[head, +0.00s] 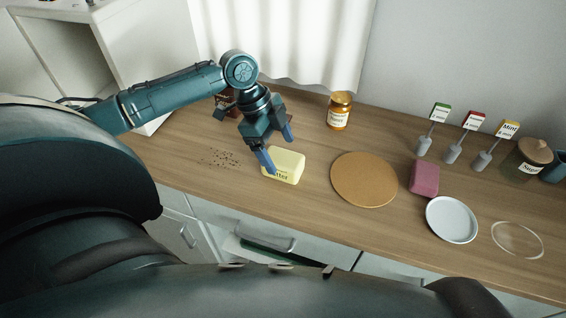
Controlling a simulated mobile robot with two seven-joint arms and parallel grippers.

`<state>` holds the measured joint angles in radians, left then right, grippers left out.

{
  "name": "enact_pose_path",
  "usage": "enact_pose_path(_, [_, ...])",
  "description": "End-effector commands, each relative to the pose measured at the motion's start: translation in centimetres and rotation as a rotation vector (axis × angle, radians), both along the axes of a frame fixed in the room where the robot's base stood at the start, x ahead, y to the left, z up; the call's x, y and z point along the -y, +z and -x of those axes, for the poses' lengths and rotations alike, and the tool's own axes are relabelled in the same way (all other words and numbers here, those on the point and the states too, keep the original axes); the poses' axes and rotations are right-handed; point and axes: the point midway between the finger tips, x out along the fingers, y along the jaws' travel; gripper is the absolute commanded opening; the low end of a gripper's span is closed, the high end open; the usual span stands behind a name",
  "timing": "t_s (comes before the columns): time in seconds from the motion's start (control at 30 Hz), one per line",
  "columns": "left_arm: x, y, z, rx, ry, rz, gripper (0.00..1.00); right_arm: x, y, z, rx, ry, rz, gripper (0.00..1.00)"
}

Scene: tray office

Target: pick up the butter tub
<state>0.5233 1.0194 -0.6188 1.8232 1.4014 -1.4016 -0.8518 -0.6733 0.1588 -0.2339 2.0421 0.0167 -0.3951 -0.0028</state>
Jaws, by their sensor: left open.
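The butter tub (288,163) is a pale yellow box with dark lettering on its front, standing on the wooden counter left of the middle. My left gripper (278,152) reaches down over it from the upper left, with its blue fingers apart. One finger is in front of the tub's left end and hides part of it and of the lettering. The other finger shows above and behind the tub. I cannot tell whether either finger touches it. My right gripper is not in view.
A round tan board (364,180) lies right of the tub, with a pink block (424,177) and a white plate (452,220) beyond. An amber jar (339,111) stands behind. Dark crumbs (220,158) lie to the left. A partly open drawer (262,250) is below the counter.

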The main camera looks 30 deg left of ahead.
Motion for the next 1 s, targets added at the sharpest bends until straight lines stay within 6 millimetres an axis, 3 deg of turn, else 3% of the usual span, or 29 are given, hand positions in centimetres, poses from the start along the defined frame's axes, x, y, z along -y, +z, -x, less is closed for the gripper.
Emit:
enact_pose_path(0.23, [1.2,-3.4,0.1,-0.001,0.001,0.001,0.82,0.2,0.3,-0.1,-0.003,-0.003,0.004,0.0])
enact_pose_path(0.57, [1.4,-4.0,0.1,0.0,0.0,-0.001,0.81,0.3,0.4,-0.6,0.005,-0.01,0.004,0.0])
enact_pose_path(1.0, [1.4,-4.0,0.1,0.0,0.0,-0.001,0.45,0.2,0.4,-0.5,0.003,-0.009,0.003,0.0])
